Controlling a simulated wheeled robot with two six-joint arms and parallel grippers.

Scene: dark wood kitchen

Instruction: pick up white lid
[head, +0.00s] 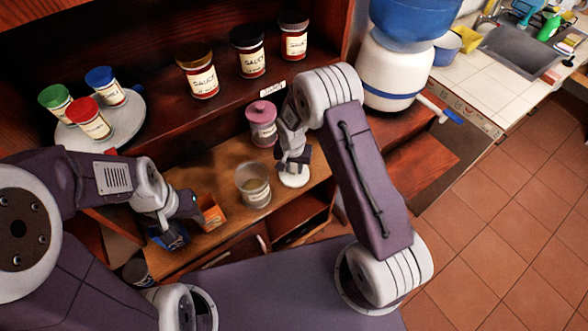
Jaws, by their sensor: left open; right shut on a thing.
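The white lid (295,181) is a small round disc at the right part of the wooden counter. My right gripper (291,166) comes down on it from above and is shut on it. I cannot tell whether the lid is clear of the counter. My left gripper (172,236) is open, low over the left end of the counter, beside a blue item and an orange box. Its fingertips are partly hidden.
An open glass jar (253,186) stands left of the lid, and a pink-lidded jar (262,124) behind it. An orange box (211,213) is near my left gripper. Sauce jars (249,52) line the shelf above. A large white container (391,72) stands right.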

